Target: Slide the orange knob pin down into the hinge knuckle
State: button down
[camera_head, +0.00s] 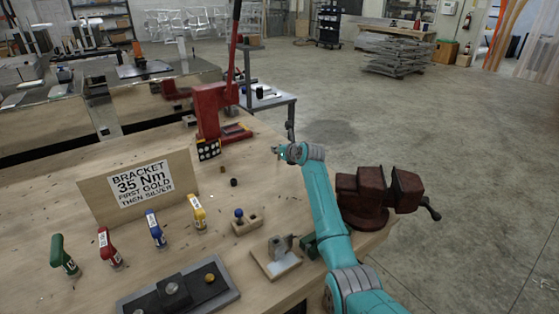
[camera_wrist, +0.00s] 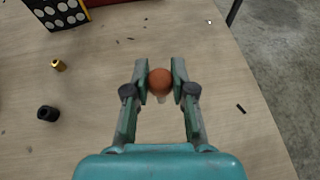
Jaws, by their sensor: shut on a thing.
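My gripper (camera_wrist: 160,88) is shut on the round orange knob of the pin (camera_wrist: 159,80), one finger on each side. A short pale bit of the pin shows below the knob; the rest is hidden. In the head view my gripper (camera_head: 281,151) is over the far right part of the bench, and the knob is too small to make out. A grey metal piece that looks like the hinge knuckle (camera_head: 278,247) stands on a wooden base (camera_head: 270,265) near the bench's front right, left of my arm. It is well apart from my gripper and not in the wrist view.
A blue-knobbed pin (camera_head: 239,213) stands in a wooden block (camera_head: 247,224). A dark red vise (camera_head: 370,196) is right of my arm. A red press (camera_head: 212,110) and dotted board (camera_head: 208,150) stand behind. A black cylinder (camera_wrist: 48,113) and brass piece (camera_wrist: 58,65) lie left of my gripper.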

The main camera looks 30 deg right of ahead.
aim_at(279, 159)
jog(key=shift+f, duration=2.25)
jog(key=shift+f, duration=0.15)
jog(key=c, duration=1)
grip_release()
